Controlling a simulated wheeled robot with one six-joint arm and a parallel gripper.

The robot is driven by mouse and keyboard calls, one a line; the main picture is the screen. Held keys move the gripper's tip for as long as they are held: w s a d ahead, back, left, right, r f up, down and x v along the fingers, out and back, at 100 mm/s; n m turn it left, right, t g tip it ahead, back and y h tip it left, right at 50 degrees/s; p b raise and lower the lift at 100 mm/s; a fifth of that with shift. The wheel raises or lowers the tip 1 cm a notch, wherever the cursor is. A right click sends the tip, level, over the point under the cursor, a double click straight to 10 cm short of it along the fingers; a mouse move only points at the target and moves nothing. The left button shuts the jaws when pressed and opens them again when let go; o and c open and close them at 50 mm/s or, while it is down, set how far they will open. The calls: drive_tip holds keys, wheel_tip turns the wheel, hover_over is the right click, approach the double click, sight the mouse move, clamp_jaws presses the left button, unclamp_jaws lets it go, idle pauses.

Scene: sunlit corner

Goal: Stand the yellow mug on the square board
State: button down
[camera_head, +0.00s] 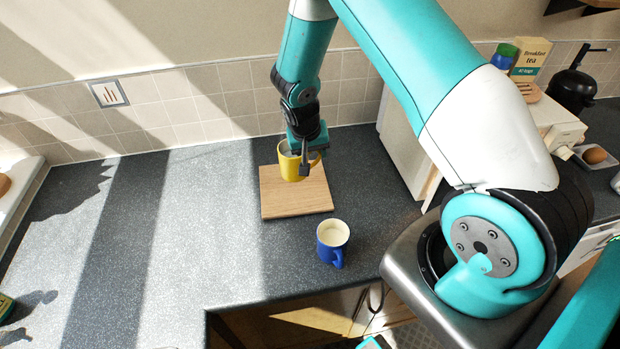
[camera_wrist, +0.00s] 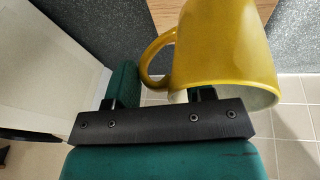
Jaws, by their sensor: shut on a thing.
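The yellow mug (camera_head: 288,166) is upright over the back part of the square wooden board (camera_head: 296,200). I cannot tell whether its base touches the board. My gripper (camera_head: 305,166) comes down from above and is shut on the mug at its handle side. In the wrist view the mug (camera_wrist: 225,50) fills the upper right, with its rim toward my gripper (camera_wrist: 160,92) and its handle between the fingers. One finger is partly hidden by the mug. A strip of the board (camera_wrist: 163,10) shows beyond the mug.
A blue mug (camera_head: 332,240) with a pale inside stands on the grey counter (camera_head: 225,245), in front of the board. A white appliance (camera_head: 405,135) stands right of the board. The tiled wall (camera_head: 180,105) is behind. The counter left of the board is clear.

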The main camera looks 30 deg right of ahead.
wheel_tip(320, 180, down, 8)
drive_tip(key=b, duration=0.4)
drive_tip(key=shift+f, duration=0.2)
drive_tip(key=shift+f, duration=0.2)
drive_tip(key=shift+c, duration=2.4)
unclamp_jaws()
